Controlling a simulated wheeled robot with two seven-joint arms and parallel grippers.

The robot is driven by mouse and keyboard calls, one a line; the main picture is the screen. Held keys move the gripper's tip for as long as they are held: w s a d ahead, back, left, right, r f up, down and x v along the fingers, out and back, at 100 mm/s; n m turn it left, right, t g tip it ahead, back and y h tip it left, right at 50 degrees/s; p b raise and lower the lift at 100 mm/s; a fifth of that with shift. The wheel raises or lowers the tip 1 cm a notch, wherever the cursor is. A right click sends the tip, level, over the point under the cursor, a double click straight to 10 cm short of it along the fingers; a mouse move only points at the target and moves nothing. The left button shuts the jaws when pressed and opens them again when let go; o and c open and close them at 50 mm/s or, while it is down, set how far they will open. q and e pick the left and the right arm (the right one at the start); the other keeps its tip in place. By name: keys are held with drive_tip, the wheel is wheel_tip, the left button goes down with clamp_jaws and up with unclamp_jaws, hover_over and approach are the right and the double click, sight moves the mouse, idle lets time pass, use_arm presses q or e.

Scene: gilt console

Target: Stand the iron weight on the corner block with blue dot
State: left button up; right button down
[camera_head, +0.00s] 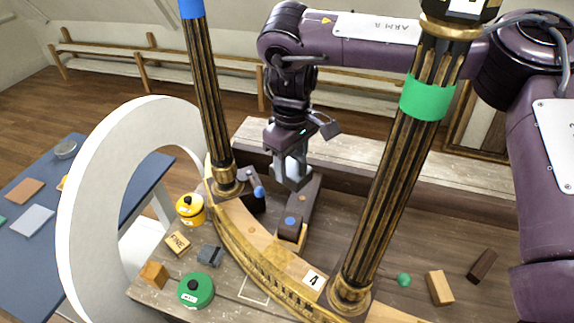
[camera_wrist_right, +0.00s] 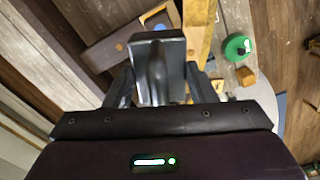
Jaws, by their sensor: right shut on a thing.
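My right gripper (camera_head: 290,172) hangs behind the curved gilt piece, between the two fluted columns. It is shut on a dark grey iron weight, which shows between the fingers in the right wrist view (camera_wrist_right: 157,72). In the head view the fingers largely hide the weight. The corner block with blue dot (camera_head: 289,232) is a dark brown block just in front of and below the gripper. The weight is held apart from it, above the dark wood behind. My left gripper is not in view.
Fluted columns with a blue band (camera_head: 206,95) and a green band (camera_head: 395,170) flank the gripper. A dark piece with a blue knob (camera_head: 258,192) stands at the left column. A yellow pot (camera_head: 190,209), green round weight (camera_head: 196,291) and small blocks sit front left.

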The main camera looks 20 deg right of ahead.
wheel_tip(320, 180, down, 12)
drive_tip(key=shift+w+r+b, duration=0.1)
drive_tip(key=shift+w+b, duration=0.05)
drive_tip(key=shift+b, duration=0.75)
wheel_tip(320, 180, down, 4)
drive_tip(key=b, duration=0.4)
drive_tip(key=shift+b, duration=0.3)
drive_tip(key=c, duration=0.6)
unclamp_jaws()
